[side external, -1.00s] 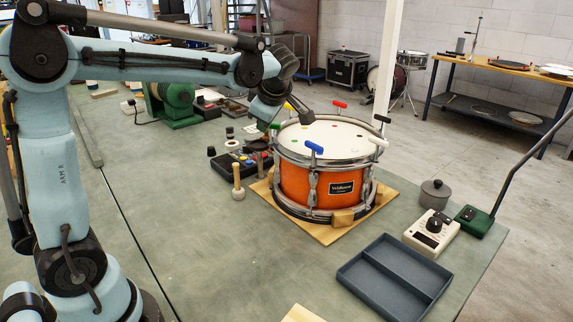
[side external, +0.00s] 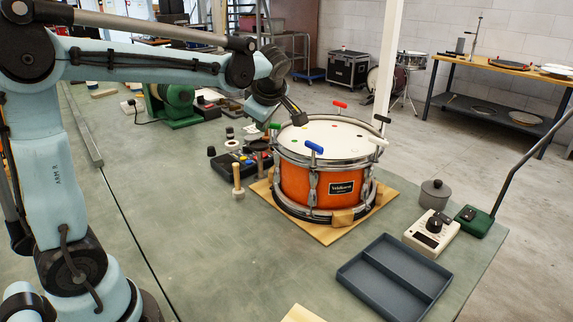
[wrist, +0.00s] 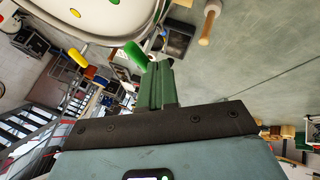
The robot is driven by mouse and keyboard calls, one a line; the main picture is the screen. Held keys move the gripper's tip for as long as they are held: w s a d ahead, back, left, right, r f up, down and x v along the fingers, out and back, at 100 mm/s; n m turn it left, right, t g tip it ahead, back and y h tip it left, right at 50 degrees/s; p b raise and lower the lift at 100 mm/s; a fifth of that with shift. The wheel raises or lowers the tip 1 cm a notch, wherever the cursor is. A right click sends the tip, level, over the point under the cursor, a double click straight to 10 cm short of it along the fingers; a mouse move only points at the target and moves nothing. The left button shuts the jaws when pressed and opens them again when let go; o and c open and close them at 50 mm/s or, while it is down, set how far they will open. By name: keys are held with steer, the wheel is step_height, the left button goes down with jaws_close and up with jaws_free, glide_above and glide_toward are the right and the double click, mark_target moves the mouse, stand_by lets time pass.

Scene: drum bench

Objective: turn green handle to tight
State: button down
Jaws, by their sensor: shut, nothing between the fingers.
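An orange drum (side external: 308,186) with a white head stands on a wooden board. The green handle (side external: 275,126) shows small at the drum's left rim in the side view. In the wrist view the green handle (wrist: 136,55) is just to the left of my fingertips, close to the drum's rim. My gripper (side external: 300,120) is shut and empty, over the far left edge of the drum. In the wrist view my gripper (wrist: 160,66) has its fingers together, with nothing between them. I cannot tell whether they touch the handle.
Blue (side external: 314,147), red (side external: 340,104), black (side external: 381,118) and white (side external: 376,140) handles stand around the rim. A yellow handle (wrist: 90,72) shows in the wrist view. A dark parts tray (side external: 226,170) lies left of the drum.

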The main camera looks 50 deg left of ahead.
steer(key=shift+a+m+t+h, duration=0.3)
steer(key=shift+m+t, duration=0.1)
steer(key=shift+m, duration=0.4)
steer(key=shift+w+a+m+t+h, duration=0.25)
steer(key=shift+a+m+t+h, duration=0.3)
steer(key=shift+m+h, duration=1.35)
steer(key=shift+w+a+m+t+h, duration=0.4)
steer(key=shift+m+h, duration=0.45)
steer(key=shift+m, duration=2.05)
steer(key=shift+w+a+m+t+h, duration=0.15)
steer(key=shift+a+m+t+h, duration=0.5)
steer(key=shift+m+h, duration=1.25)
steer(key=shift+w+m+y, duration=0.15)
steer(key=shift+m+y, duration=0.1)
steer(key=shift+m, duration=0.85)
steer(key=shift+w+m+g+h, duration=0.3)
steer(key=shift+m+g+h, duration=0.25)
steer(key=shift+m, duration=0.55)
steer(key=shift+w+m+g+h, duration=0.35)
steer(key=shift+m+h, duration=0.3)
steer(key=shift+m, duration=0.45)
steer(key=shift+w+a, duration=0.1)
steer(key=shift+w, duration=0.05)
steer(key=shift+a, duration=0.1)
